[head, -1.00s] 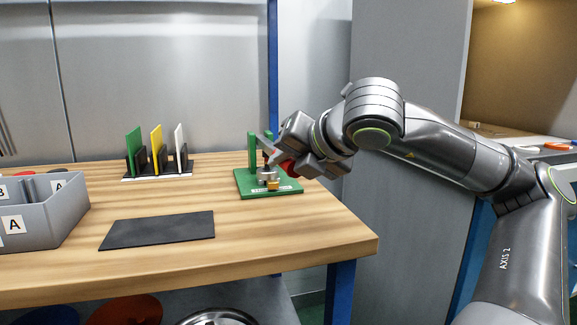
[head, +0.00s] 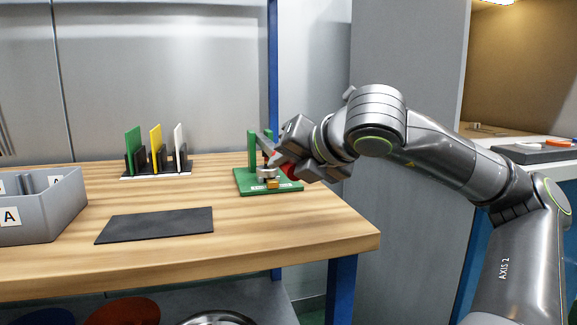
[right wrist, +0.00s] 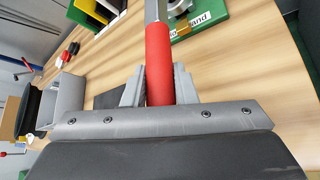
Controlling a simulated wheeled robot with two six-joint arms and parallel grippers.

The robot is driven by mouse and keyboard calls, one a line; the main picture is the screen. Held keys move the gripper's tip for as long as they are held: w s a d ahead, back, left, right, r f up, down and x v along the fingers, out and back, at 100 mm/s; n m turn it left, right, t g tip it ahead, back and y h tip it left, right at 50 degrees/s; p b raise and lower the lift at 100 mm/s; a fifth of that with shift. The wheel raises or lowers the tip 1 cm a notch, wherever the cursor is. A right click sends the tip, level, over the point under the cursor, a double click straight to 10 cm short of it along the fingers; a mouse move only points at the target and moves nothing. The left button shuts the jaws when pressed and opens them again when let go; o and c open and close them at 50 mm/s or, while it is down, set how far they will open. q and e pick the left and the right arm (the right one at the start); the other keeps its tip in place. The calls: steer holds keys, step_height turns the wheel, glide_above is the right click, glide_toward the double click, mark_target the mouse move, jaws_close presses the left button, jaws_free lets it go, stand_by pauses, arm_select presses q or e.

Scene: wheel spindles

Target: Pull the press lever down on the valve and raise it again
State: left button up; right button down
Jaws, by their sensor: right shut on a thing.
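The green press (head: 252,150) stands on its green base plate (head: 246,186) at the right part of the bench. A metal valve part (head: 268,174) with a brass-coloured block (head: 272,184) sits on the plate. The press lever has a red handle (right wrist: 159,62) and a grey metal bar (right wrist: 155,10). My right gripper (head: 290,160) is shut on the red handle, which lies between its two fingers in the right wrist view (right wrist: 160,88). In the head view the gripper hides much of the lever. My left gripper is not in view.
A dark mat (head: 155,226) lies on the wooden bench (head: 290,240) left of the press. A grey bin (head: 45,228) marked A stands at the left. A rack with green, yellow and white plates (head: 156,150) is at the back.

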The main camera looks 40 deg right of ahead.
stand_by(0.3)
steer(key=c, duration=1.2)
jaws_free()
steer(key=shift+o, duration=0.2)
steer(key=shift+s, duration=0.1)
steer(key=shift+s+r+b, duration=0.15)
steer(key=shift+s+b, duration=0.15)
steer(key=shift+b, duration=0.05)
steer(key=v, duration=1.6)
steer(key=shift+s+r+b, duration=0.15)
steer(key=shift+s+b, duration=0.15)
steer(key=shift+b, duration=0.1)
